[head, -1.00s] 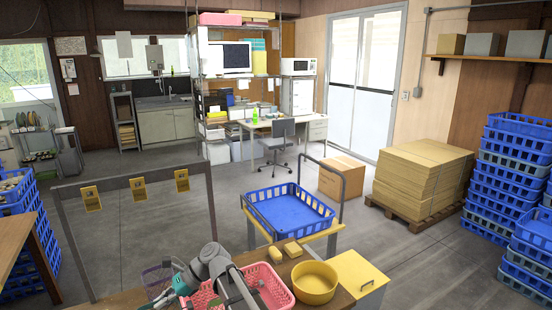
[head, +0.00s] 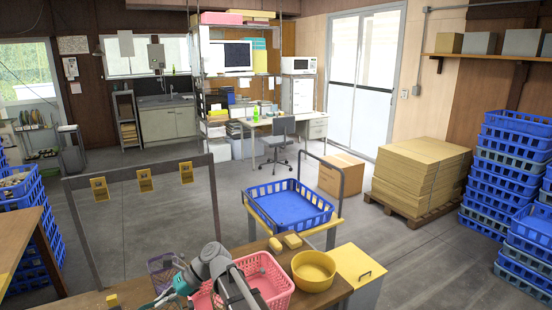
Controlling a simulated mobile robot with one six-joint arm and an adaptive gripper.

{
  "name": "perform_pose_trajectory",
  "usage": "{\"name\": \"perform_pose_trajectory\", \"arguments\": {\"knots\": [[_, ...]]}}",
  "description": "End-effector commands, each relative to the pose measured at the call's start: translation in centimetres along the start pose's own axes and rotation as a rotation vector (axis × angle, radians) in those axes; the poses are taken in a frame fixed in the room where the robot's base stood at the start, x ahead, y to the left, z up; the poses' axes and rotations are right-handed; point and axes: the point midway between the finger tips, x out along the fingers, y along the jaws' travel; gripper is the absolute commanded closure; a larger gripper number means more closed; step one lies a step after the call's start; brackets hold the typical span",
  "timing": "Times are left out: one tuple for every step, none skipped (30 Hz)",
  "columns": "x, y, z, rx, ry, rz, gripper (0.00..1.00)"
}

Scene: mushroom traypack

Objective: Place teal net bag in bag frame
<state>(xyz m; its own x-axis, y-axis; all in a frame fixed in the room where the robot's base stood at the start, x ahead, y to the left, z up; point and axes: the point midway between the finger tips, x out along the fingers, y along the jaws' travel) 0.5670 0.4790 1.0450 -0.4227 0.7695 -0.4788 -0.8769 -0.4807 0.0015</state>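My arm reaches over the wooden bench at the bottom of the head view, and my gripper (head: 172,294) is at its lower left end, small and partly cut off. A teal patch (head: 184,284) shows at this end; I cannot tell whether it is the teal net bag or part of my arm. The fingers are not clear enough to show open or shut. A purple mesh basket or bag (head: 161,267) stands just behind the gripper. I cannot make out a bag frame with certainty. A grey upright frame with yellow tags (head: 128,174) stands behind the bench.
A blue crate (head: 290,208) sits on a cart behind. Blue crate stacks stand at both sides. The middle floor is clear.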

Motion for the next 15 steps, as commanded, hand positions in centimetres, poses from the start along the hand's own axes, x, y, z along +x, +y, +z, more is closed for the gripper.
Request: {"name": "perform_pose_trajectory", "arguments": {"knots": [[0.2, 0.0, -0.4, 0.0, 0.0, 0.0, 1.0], [0.3, 0.0, -0.5, 0.0, 0.0, 0.0, 1.0], [0.3, 0.0, -0.6, 0.0, 0.0, 0.0, 1.0], [0.4, 0.0, -0.7, 0.0, 0.0, 0.0, 1.0], [0.5, 0.0, -0.8, 0.0, 0.0, 0.0, 1.0], [0.7, 0.0, -1.2, 0.0, 0.0, 0.0, 1.0], [0.8, 0.0, -1.4, 0.0, 0.0, 0.0, 1.0], [0.9, 0.0, -1.5, 0.0, 0.0, 0.0, 1.0], [1.0, 0.0, -1.7, 0.0, 0.0, 0.0, 1.0], [1.1, 0.0, -1.9, 0.0, 0.0, 0.0, 1.0], [1.1, 0.0, -2.0, 0.0, 0.0, 0.001, 1.0], [1.2, 0.0, -2.1, 0.0, 0.0, 0.001, 1.0], [1.4, 0.0, -2.4, 0.0, 0.0, 0.001, 1.0], [1.5, 0.0, -2.6, 0.0, 0.0, 0.001, 1.0], [1.6, 0.0, -2.8, 0.0, 0.0, 0.001, 1.0]]}}
